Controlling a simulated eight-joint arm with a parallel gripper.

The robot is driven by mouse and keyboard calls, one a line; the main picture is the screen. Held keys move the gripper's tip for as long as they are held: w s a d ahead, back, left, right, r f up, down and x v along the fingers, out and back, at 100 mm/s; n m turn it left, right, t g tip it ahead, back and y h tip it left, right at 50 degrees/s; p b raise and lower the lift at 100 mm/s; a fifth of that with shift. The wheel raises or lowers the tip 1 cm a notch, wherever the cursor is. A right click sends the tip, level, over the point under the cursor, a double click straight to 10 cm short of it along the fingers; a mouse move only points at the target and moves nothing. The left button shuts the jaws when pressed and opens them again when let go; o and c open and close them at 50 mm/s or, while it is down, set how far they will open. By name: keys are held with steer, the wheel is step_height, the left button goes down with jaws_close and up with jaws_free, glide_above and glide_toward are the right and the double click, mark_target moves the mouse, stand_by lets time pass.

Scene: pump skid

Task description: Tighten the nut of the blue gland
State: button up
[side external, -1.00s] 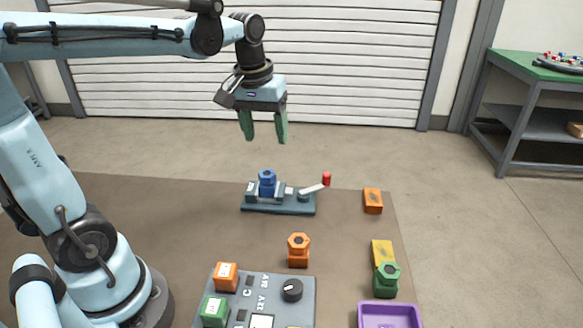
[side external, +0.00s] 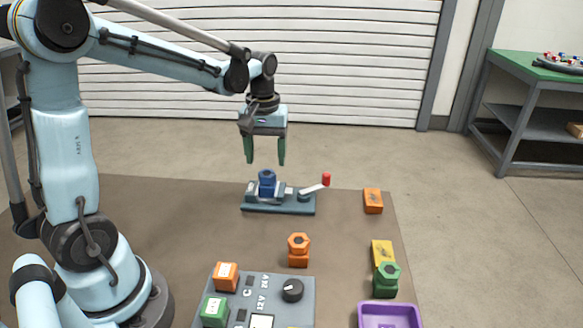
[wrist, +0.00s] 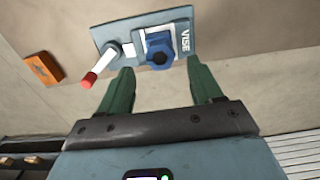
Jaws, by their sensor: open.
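The blue gland (side external: 267,183) stands upright in the vise (side external: 279,205), with its hex nut on top. In the wrist view the blue nut (wrist: 160,53) shows from above, with a dark hole in its middle, in front of and between the fingers. My gripper (side external: 264,163) is open and empty, pointing down just above the gland, apart from it. Its two green fingers also show in the wrist view (wrist: 160,80). The vise has a lever with a red knob (side external: 326,179) at its right.
An orange gland (side external: 298,250) and a green gland (side external: 386,279) stand nearer the camera. An orange block (side external: 373,201) and a yellow block (side external: 382,252) lie to the right. A control panel (side external: 265,290) and a purple tray (side external: 390,315) are at the front.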

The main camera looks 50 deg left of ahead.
mark_target(266, 173)
steer(key=shift+f, duration=2.05)
steer(key=c, duration=1.1)
